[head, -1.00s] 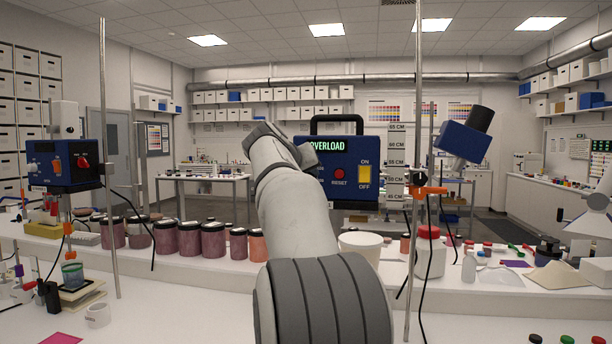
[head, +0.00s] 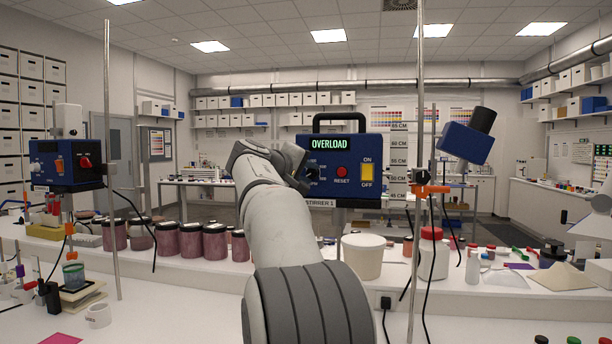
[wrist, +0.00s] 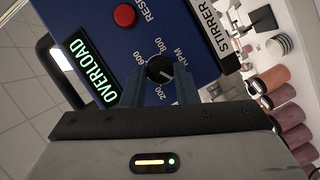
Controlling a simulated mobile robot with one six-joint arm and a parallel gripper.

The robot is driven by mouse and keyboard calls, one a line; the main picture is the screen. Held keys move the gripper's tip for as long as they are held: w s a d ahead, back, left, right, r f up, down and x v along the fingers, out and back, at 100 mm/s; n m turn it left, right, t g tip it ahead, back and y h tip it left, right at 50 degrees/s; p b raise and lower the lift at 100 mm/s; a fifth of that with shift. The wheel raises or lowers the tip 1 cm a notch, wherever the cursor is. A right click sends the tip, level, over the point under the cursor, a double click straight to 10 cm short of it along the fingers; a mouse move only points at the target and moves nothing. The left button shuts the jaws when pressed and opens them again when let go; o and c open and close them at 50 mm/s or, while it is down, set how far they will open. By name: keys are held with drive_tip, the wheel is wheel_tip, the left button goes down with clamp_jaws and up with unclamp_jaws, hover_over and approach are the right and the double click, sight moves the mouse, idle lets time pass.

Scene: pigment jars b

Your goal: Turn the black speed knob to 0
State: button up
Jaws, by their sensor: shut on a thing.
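The black speed knob (wrist: 159,69) is on the blue front panel of the stirrer box (head: 345,150), with printed speed numbers and "RPM" around it in the wrist view. A short pale pointer line shows on the knob; the number it points at is not clear. My gripper (wrist: 159,82) has one finger on each side of the knob and is shut on it. In the head view my gripper (head: 302,178) is at the left of the panel, partly covering the knob. The green display reads OVERLOAD (head: 338,143).
The red RESET button (head: 342,171) and the yellow ON/OFF switch (head: 367,173) are right of the knob. A metal rod (head: 418,150) stands right of the box. Several pigment jars (head: 190,240) and a white tub (head: 362,256) stand on the bench below.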

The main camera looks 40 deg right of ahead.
drive_tip(key=shift+r, duration=0.2)
drive_tip(key=o, duration=1)
drive_tip(key=shift+f, duration=0.15)
drive_tip(key=b+v, duration=0.1)
drive_tip(key=v, duration=0.6)
drive_tip(key=shift+s+a+b, duration=0.2)
drive_tip(key=shift+a+b, duration=0.1)
